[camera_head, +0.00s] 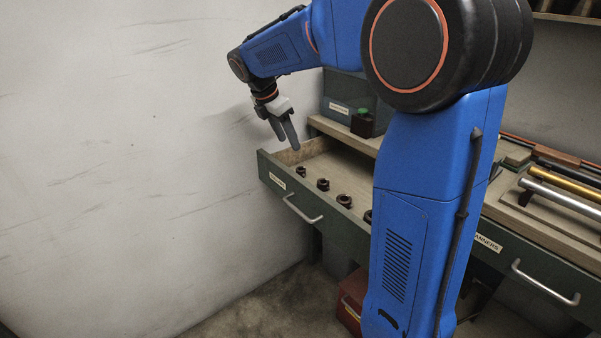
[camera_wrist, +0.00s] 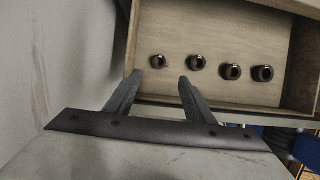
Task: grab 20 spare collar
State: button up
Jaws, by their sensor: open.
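Several dark ring-shaped collars stand in a row in an open drawer (camera_head: 264,165). In the head view I see a first collar (camera_head: 301,171), a second (camera_head: 323,184), a third (camera_head: 344,200) and part of another (camera_head: 367,216) behind my arm. In the wrist view the row runs from a small collar (camera_wrist: 158,62) through others (camera_wrist: 196,63) (camera_wrist: 230,72) to the rightmost one (camera_wrist: 263,74). I cannot read any size marks. My gripper (camera_head: 291,147) is open and empty above the drawer's left end. Its fingertips (camera_wrist: 161,78) point toward the two leftmost collars, apart from them.
A wall (camera_head: 130,150) stands close on the left. A green box (camera_head: 345,98) and a green-button box (camera_head: 362,122) stand behind the drawer. Rods (camera_head: 565,186) lie on the bench at right. A red box (camera_head: 350,300) is on the floor.

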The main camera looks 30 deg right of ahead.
aim_at(300, 169)
jog(key=x, duration=1.3)
jog(key=shift+a+f, duration=0.1)
jog(key=shift+a, duration=0.15)
jog(key=shift+c, duration=0.3)
jog(key=c, duration=1.1)
